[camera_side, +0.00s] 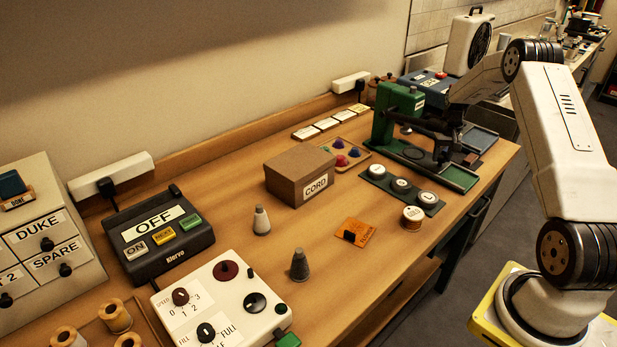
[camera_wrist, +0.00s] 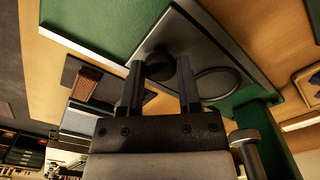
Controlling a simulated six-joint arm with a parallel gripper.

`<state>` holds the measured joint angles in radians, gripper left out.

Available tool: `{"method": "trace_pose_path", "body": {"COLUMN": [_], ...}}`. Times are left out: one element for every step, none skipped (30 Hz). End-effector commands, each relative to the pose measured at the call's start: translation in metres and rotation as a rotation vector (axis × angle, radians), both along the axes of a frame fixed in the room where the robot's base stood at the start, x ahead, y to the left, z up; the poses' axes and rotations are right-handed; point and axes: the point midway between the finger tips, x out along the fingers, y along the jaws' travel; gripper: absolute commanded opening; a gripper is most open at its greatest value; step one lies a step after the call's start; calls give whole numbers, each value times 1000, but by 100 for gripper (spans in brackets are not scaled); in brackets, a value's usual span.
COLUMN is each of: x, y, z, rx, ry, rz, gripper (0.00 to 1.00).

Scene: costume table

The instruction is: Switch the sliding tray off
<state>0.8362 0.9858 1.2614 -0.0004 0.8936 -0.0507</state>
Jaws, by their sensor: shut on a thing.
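A green press-like machine (camera_side: 405,98) stands at the far right end of the table, on a green base. In the wrist view a dark grey sliding tray plate (camera_wrist: 205,42) with a round ring lies on the green base (camera_wrist: 95,22). My gripper (camera_side: 441,153) is low over this base in the side view. In the wrist view my gripper (camera_wrist: 160,72) is shut on a dark round knob (camera_wrist: 159,63) at the plate, with one finger on each side. The arm and gripper hide part of the machine in the side view, and the knob's contact is dark.
A dark console (camera_side: 160,238) reading OFF, with several buttons, stands at the left. A cord box (camera_side: 299,173) and a dark strip of round white-topped pieces (camera_side: 402,187) lie nearer the machine. A brown block (camera_wrist: 86,82) sits beside the base. Bare wood shows at the front.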

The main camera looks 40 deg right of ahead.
Motion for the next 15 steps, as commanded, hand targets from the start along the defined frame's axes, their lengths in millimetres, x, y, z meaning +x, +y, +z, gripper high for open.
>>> {"method": "trace_pose_path", "body": {"x": [0, 1, 1, 2, 3, 6, 8, 10, 13, 16, 20, 24, 27, 30, 34], "y": [1, 1, 1, 1, 0, 0, 0, 0, 0, -1, -1, -1, -1, -1, -1], "z": [0, 0, 0, 0, 0, 0, 0, 0, 0, 0, 0, 0, -1, 0, 0], "rx": [1, 1, 1, 1, 1, 1, 1, 1, 2, 1, 1, 1, 1, 0, 0], "ry": [0, 0, 0, 0, 0, 0, 0, 0, 1, 0, -1, -1, 1, 0, 0], "rz": [0, 1, 1, 1, 1, 1, 2, 2, 2, 2, 1, 2, 2, 2, 2], "gripper": [0, 0, 0, 0, 0, 0, 0, 0, 0, 0, 0, 0, 0, 0, 0]}}
